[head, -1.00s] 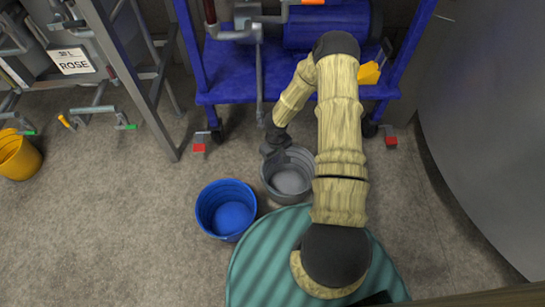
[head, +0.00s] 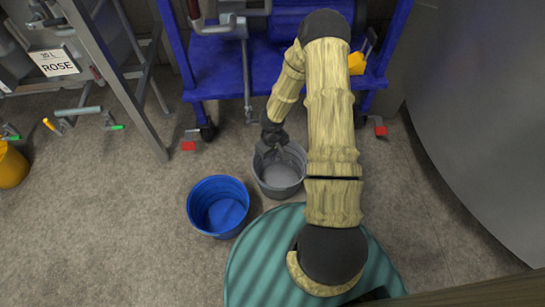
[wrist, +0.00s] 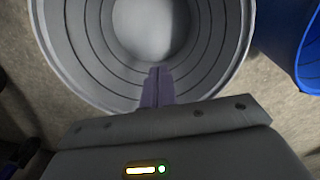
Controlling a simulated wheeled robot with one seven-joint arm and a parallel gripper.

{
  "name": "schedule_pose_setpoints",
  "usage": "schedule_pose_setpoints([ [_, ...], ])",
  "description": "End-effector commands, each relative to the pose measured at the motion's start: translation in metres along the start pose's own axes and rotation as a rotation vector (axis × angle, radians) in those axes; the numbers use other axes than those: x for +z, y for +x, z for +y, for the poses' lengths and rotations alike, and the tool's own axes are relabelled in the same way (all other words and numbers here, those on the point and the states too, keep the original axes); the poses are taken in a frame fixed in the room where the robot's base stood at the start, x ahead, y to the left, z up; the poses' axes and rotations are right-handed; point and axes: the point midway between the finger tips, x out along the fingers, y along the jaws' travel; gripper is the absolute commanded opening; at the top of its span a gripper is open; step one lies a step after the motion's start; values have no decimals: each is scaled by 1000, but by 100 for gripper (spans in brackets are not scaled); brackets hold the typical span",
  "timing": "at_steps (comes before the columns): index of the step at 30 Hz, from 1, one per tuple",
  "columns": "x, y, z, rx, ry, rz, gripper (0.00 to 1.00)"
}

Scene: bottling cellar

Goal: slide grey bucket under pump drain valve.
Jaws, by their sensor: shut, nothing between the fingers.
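The grey bucket (head: 280,178) stands upright on the floor in front of the blue pump cart. It fills much of the wrist view (wrist: 80,50), with its inside visible. A grey pipe (head: 247,75) hangs down at the cart's front, apparently the pump's drain; its lower end is above and left of the bucket in the head view. Part of the valve lies at the top edge. My gripper (head: 271,150) is shut and empty at the bucket's far-left side. Its fingertips (wrist: 157,72) overlap the bucket's inner wall; I cannot tell whether they touch.
A blue bucket (head: 218,205) stands close left of the grey one and shows at the right of the wrist view (wrist: 312,60). The blue cart (head: 215,65) has red-pedalled casters. A green ribbed surface (head: 255,265) lies nearest.

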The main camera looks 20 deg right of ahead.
Motion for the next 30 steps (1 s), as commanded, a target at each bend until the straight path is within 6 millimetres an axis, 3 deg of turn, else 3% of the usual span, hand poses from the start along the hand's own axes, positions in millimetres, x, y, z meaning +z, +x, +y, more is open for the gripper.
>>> schedule_pose_setpoints([
  [1, -1, -12, 0, 1, -2, 1, 0],
  [12, -1, -65, -1, 1, -2, 1, 0],
  [27, 1, -73, 3, 1, 6, 1, 0],
  [30, 1, -83, 3, 8, 6, 0, 0],
])
